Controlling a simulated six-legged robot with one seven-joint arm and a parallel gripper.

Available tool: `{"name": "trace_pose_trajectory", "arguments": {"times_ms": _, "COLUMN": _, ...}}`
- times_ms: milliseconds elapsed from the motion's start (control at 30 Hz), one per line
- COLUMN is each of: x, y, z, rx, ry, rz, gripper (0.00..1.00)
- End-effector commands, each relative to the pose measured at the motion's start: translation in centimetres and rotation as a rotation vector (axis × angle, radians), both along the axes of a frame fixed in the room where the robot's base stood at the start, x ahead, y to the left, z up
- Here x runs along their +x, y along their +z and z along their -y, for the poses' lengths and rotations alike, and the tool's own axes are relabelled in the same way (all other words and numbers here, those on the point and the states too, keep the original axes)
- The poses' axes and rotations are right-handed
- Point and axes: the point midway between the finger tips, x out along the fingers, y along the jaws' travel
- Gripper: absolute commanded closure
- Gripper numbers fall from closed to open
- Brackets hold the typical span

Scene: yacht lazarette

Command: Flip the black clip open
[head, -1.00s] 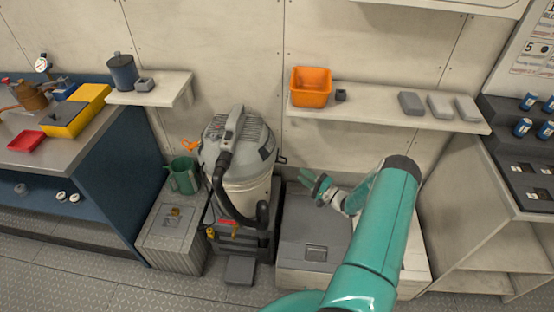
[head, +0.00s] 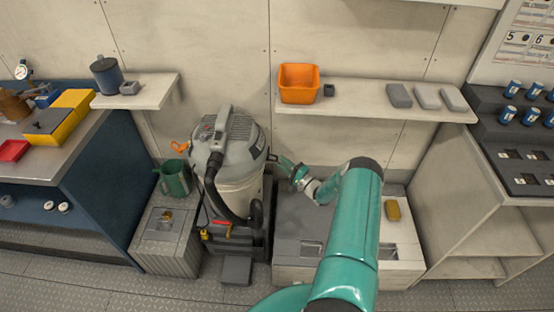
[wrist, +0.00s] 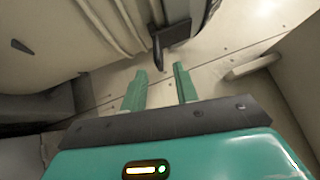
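The shop vacuum (head: 232,165) has a grey head on a pale drum. The black clip (head: 272,157) shows as a small dark piece on the drum's right side. In the wrist view the black clip (wrist: 174,33) stands out from the drum wall, just beyond my fingertips. My gripper (head: 282,161) is at the right of the vacuum, close beside the clip. In the wrist view my gripper (wrist: 160,68) has its two green fingers apart with nothing between them. The clip appears ahead of the gap, and I cannot tell whether a fingertip touches it.
A grey-topped locker (head: 300,222) lies under my arm, with a yellow sponge-like block (head: 393,210) on its right part. A wall shelf (head: 355,108) with an orange bin (head: 299,84) is above.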

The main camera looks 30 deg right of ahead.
Motion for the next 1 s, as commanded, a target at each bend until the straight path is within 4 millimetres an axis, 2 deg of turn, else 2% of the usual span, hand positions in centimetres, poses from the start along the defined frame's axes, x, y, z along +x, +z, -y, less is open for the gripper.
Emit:
{"name": "trace_pose_trajectory", "arguments": {"times_ms": 100, "x": 2.1, "y": 0.3, "z": -0.7, "rx": -0.002, "ry": 0.003, "rz": 0.002, "gripper": 0.70}}
{"name": "trace_pose_trajectory", "arguments": {"times_ms": 233, "x": 3.4, "y": 0.5, "z": -1.0, "rx": 0.000, "ry": 0.003, "rz": 0.001, "gripper": 0.70}}
{"name": "trace_pose_trajectory", "arguments": {"times_ms": 567, "x": 3.9, "y": 0.6, "z": -1.1, "rx": 0.001, "ry": 0.001, "rz": 0.000, "gripper": 0.70}}
{"name": "trace_pose_trajectory", "arguments": {"times_ms": 733, "x": 3.9, "y": 0.6, "z": -1.1, "rx": 0.000, "ry": 0.001, "rz": 0.000, "gripper": 1.00}}
{"name": "trace_pose_trajectory", "arguments": {"times_ms": 1000, "x": 3.9, "y": 0.5, "z": -1.2, "rx": 0.000, "ry": 0.002, "rz": -0.003, "gripper": 1.00}}
